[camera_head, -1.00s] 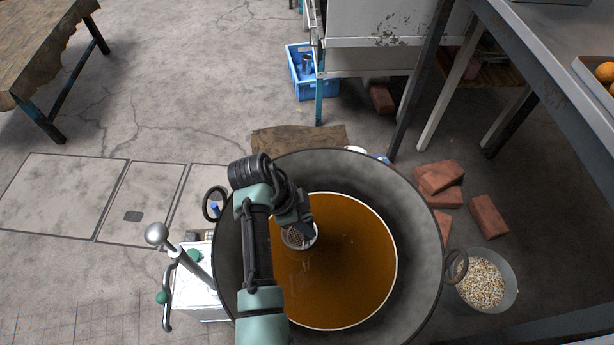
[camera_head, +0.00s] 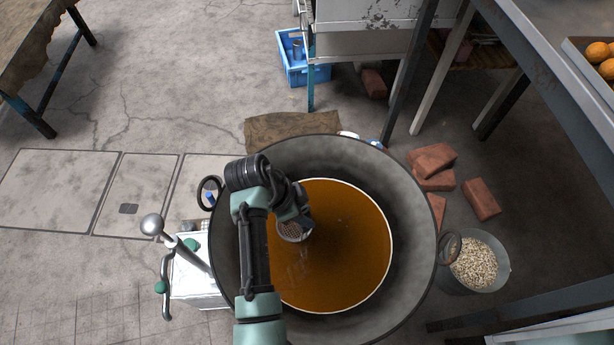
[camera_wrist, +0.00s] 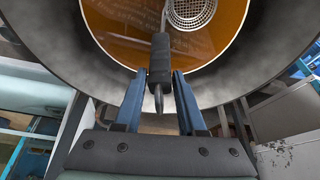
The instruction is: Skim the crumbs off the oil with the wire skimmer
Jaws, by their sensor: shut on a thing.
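The wire skimmer (camera_head: 293,232) has a round mesh head over the left part of the brown oil (camera_head: 345,250). In the wrist view, the mesh head (camera_wrist: 190,10) shows at the top edge, at or just above the oil surface; I cannot tell how deep it sits. My gripper (camera_wrist: 157,95) is shut on the skimmer's dark handle (camera_wrist: 160,58), which lies between its two blue fingers. In the head view, my gripper (camera_head: 303,214) is over the oil, partly hidden by my arm. The oil fills the bottom of a wide dark pan (camera_head: 408,205). Crumbs are too small to make out clearly.
A metal bucket of pale pieces (camera_head: 500,278) stands right of the pan, near loose bricks (camera_head: 482,198). A blue crate (camera_head: 292,72) is behind it. A white box with a lever (camera_head: 193,285) stands at left. The floor at far left is mostly open.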

